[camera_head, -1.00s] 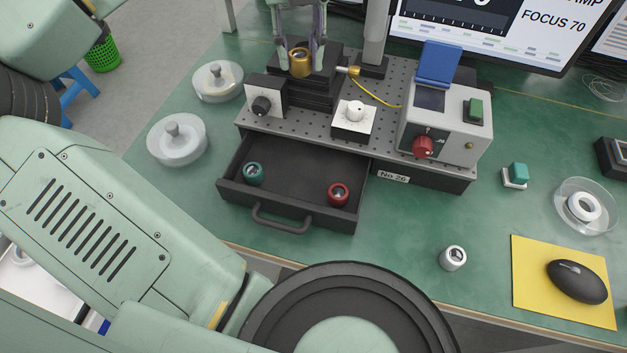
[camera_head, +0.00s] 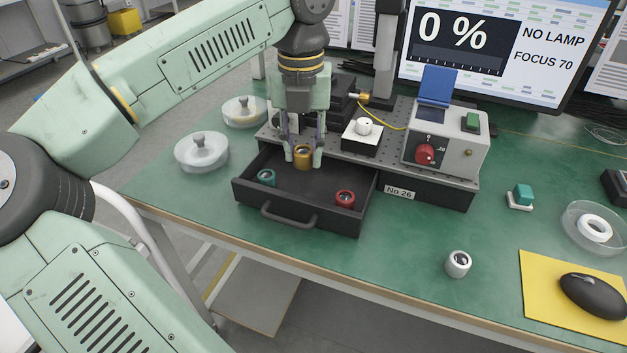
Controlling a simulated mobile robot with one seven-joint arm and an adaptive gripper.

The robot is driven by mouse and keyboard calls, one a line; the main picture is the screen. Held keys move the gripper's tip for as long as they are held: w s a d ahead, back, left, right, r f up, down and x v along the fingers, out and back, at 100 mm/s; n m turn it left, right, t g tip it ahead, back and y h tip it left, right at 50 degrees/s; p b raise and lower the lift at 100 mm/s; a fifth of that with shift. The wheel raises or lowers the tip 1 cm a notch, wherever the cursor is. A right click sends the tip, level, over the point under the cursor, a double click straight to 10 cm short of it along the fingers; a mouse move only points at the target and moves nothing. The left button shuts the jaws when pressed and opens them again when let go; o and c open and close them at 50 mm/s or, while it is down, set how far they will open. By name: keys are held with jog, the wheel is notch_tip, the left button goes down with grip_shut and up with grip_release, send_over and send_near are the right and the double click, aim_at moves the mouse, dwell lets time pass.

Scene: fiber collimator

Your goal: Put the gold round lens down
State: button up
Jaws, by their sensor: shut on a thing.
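The gold round lens (camera_head: 303,158) is between the fingers of my gripper (camera_head: 303,160), which is shut on it. My gripper points down over the back part of the open black drawer (camera_head: 308,213). I cannot tell whether the lens touches the drawer floor or hangs just above it. A teal round lens (camera_head: 266,178) stands in the drawer's left part, and a red round lens (camera_head: 345,199) stands in its right front part. My gripper hides part of the stage behind it.
A white-silver lens (camera_head: 458,263) stands on the green table (camera_head: 400,251). Two lidded glass dishes (camera_head: 202,151) are left of the drawer. A control box (camera_head: 446,142), a white knob block (camera_head: 363,134) and a monitor (camera_head: 497,48) stand behind. The drawer's middle front is free.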

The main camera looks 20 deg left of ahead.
aim_at(303, 150)
jog(key=shift+f, duration=4.1)
jog(key=o, duration=1.1)
notch_tip(303, 150, up, 12)
jog(key=shift+r, duration=0.2)
